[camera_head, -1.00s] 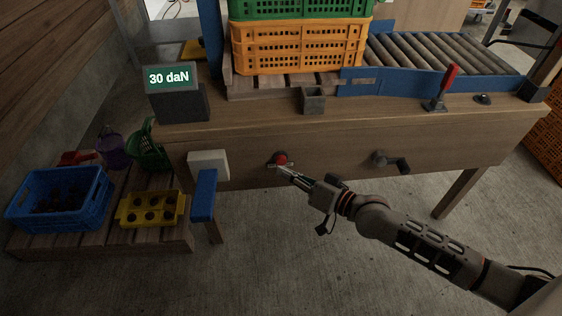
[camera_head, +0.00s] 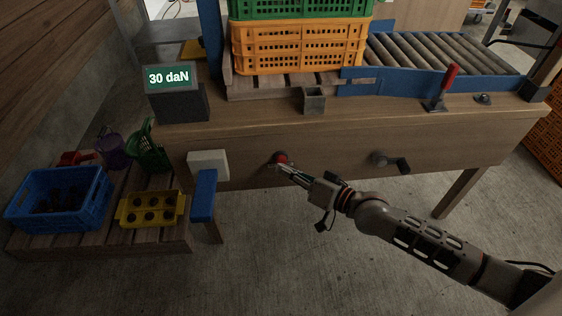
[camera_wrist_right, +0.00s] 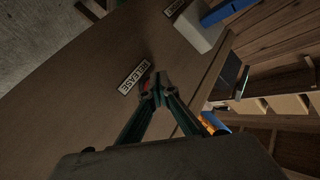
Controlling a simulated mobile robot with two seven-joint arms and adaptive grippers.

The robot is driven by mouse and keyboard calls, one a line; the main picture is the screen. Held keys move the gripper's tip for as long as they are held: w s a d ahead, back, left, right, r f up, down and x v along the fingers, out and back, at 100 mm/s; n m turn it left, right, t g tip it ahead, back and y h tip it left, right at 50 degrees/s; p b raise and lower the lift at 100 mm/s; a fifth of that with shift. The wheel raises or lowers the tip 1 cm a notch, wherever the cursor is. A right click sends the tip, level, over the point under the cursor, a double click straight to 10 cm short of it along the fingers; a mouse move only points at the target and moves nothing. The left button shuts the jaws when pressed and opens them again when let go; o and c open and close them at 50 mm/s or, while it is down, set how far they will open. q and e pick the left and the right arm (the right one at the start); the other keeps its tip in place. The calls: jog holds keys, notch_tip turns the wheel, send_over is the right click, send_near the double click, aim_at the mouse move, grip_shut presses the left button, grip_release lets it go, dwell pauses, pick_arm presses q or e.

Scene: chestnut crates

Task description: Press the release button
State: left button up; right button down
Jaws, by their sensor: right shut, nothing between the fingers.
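The red release button (camera_head: 281,157) sits on the front panel of the wooden bench, left of centre. My right gripper (camera_head: 274,166) is shut and empty, with its fingertips at the button's lower edge. In the right wrist view, the shut fingertips (camera_wrist_right: 158,84) cover most of the button, and a bit of red (camera_wrist_right: 146,86) shows beside them. The white RELEASE label (camera_wrist_right: 133,77) lies next to it. I cannot tell whether the fingertips touch the button or whether it is pushed in. My left gripper is not in view.
A display (camera_head: 170,78) reads 30 daN. A crank handle (camera_head: 390,162) is right of the button; a white box (camera_head: 208,165) with a blue part is left. An orange crate (camera_head: 298,48) and a red lever (camera_head: 445,85) are above. The floor in front is clear.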

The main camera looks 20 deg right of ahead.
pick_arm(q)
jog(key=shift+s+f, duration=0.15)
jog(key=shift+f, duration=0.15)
pick_arm(e)
jog(key=shift+w+d, duration=0.1)
jog(key=shift+w, duration=0.3)
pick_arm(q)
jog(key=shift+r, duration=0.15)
pick_arm(e)
jog(key=shift+r, duration=0.1)
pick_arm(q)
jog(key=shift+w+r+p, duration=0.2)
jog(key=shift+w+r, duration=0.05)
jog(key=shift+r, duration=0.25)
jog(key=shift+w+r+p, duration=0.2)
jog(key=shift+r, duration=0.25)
pick_arm(e)
jog(key=shift+s+a, duration=0.25)
jog(key=shift+s, duration=0.55)
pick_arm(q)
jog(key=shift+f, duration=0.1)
